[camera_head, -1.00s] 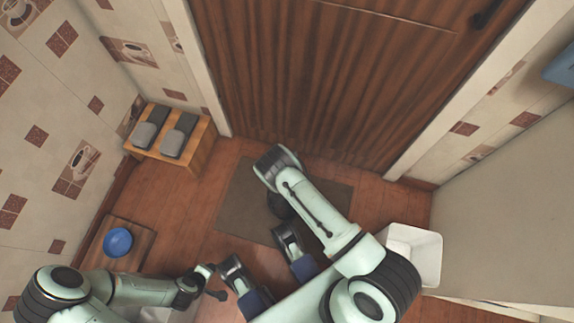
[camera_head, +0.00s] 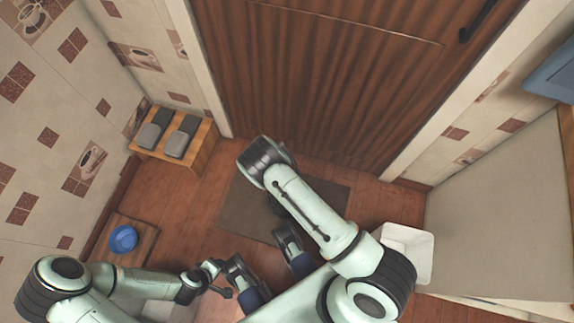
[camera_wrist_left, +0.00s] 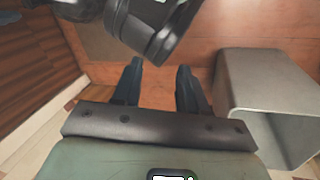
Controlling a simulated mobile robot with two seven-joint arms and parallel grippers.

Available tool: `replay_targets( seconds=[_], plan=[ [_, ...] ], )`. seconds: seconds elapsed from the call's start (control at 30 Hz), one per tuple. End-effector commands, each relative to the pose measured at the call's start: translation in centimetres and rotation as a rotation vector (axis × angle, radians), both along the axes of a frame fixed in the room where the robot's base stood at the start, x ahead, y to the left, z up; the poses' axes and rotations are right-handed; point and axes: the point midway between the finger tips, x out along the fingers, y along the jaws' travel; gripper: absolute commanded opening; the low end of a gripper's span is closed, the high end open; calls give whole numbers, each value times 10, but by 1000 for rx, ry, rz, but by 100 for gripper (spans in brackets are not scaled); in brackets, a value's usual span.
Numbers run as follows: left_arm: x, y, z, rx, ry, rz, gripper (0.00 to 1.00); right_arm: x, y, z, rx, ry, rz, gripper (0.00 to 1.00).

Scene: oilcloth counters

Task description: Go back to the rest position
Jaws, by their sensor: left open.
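My left gripper (camera_head: 219,279) is at the lower middle of the head view, at the end of the arm coming in from the left. It is held out over the floor beside dark parts of my own body. In the left wrist view its two dark fingers (camera_wrist_left: 158,88) are apart, with nothing between them. My right arm (camera_head: 305,205) reaches up and left over the grey mat, bent at a dark joint.
A blue bowl (camera_head: 123,239) sits on a low wooden stand at left. A wooden bench (camera_head: 199,151) with grey items stands by the wall. A brown door (camera_head: 320,80) closes the far side; a white bin (camera_head: 418,270) stands right. A grey mat (camera_head: 237,212) lies on the floor.

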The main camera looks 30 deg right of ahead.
Motion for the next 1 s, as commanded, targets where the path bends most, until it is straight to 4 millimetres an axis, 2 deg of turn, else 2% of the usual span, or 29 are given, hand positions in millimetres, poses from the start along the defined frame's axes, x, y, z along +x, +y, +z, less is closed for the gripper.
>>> replay_targets(
  seconds=[0.1,0.73,0.87,1.0],
  plan=[
    [-4,-2,2,-4,10,-4,43,-2,0,6,-1,0,-1,73],
    [-5,-2,5,-5,13,-5,43,-1,0,10,0,-1,-1,73],
    [-19,-7,29,-20,48,-18,43,1,0,38,0,-10,-1,73],
    [-50,-18,71,-55,142,-50,43,8,1,89,-1,-27,-1,73]
  ],
)
